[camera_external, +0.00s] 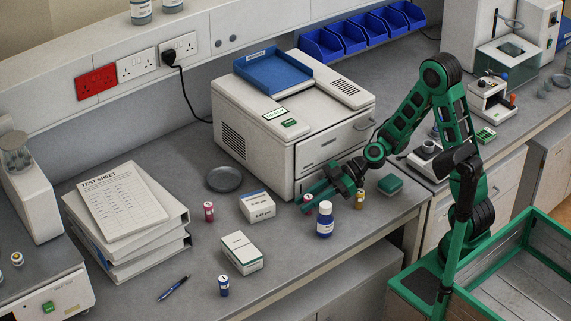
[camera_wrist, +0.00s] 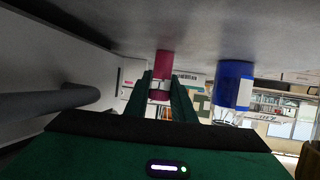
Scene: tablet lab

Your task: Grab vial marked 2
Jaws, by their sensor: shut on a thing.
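My gripper (camera_external: 310,196) is low over the bench in front of the white machine. It is shut on a magenta-red vial (camera_external: 307,202), which shows only in part past the fingers. In the wrist view, the same held vial (camera_wrist: 161,70) sits between the two green fingers (camera_wrist: 162,95). Another red vial (camera_external: 209,211) stands apart to the left. A blue vial (camera_external: 224,286) stands near the front edge, and a yellow vial (camera_external: 360,199) stands right of the gripper. The numbers on the vials are too small to read.
A blue bottle (camera_external: 325,220) stands close to the gripper, also in the wrist view (camera_wrist: 233,84). The white machine (camera_external: 240,125) rises behind. Small white boxes (camera_external: 241,254) lie left, a green block (camera_external: 390,185) right. A grey dish (camera_external: 224,179) and stacked binders (camera_external: 130,240) are farther left.

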